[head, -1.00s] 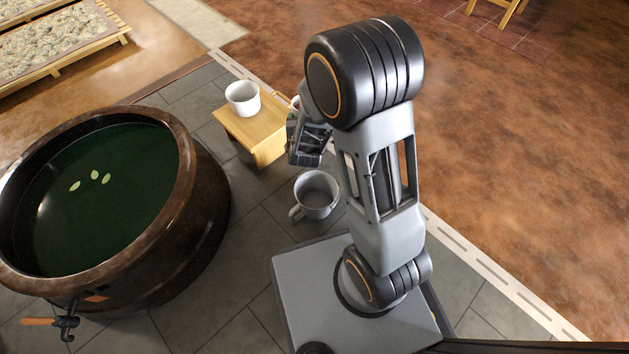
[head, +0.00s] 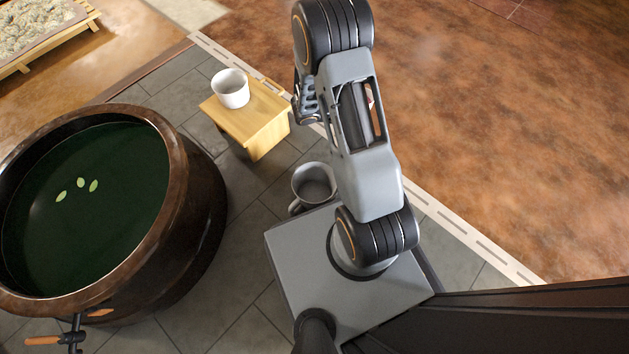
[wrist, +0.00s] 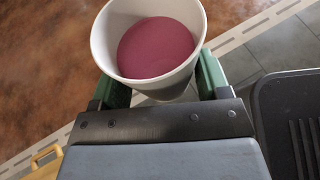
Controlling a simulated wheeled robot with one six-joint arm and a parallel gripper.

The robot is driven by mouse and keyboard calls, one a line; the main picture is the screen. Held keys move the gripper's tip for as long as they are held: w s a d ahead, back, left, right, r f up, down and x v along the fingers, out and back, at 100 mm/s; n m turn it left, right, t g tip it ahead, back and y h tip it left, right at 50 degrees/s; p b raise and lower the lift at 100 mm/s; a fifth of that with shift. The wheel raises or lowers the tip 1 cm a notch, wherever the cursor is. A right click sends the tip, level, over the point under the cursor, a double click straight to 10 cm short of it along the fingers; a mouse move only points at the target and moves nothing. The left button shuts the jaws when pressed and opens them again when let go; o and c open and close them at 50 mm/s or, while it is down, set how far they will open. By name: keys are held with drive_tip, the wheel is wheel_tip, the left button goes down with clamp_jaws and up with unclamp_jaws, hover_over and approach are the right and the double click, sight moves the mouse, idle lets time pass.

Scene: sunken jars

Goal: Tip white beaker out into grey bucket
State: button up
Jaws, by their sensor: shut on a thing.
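My gripper (wrist: 160,82) has green fingers on both sides of a white beaker (wrist: 101,40) and is shut on it. The beaker's open top faces the wrist camera, and a dull red content (wrist: 156,47) shows inside. In the head view my arm hides nearly all of the beaker and the fingers. The grey bucket (head: 314,184) stands upright on the tiled floor, close to my base. Its handle is at its lower left, and the part of it that I see inside looks empty. The gripper is apart from the bucket, farther up in the head view.
A second white cup (head: 231,89) stands on a small wooden stool (head: 262,121). A large round brown tub (head: 190,235) of dark green water with floating leaves fills the left. A light slotted floor strip (head: 440,219) borders the open brown floor on the right.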

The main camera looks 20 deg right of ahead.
drive_tip(key=s+f+m+g+y+p, duration=0.1)
drive_tip(key=s+f+m+g+y, duration=0.8)
drive_tip(key=s+m+g+y, duration=0.6)
drive_tip(key=w+a+f+m+t+y+p, duration=0.2)
drive_tip(key=w+f+m+t+p, duration=0.1)
drive_tip(key=m+t, duration=0.4)
drive_tip(key=w+a+f+m+t+y+p, duration=0.2)
drive_tip(key=w+f+m+t, duration=0.3)
drive_tip(key=m, duration=0.8)
drive_tip(key=w+a+t+p, duration=0.1)
drive_tip(key=w+t, duration=0.1)
drive_tip(key=shift+w+f+m+t, duration=0.15)
drive_tip(key=shift+w+m+t, duration=0.15)
drive_tip(key=shift+m+t, duration=0.1)
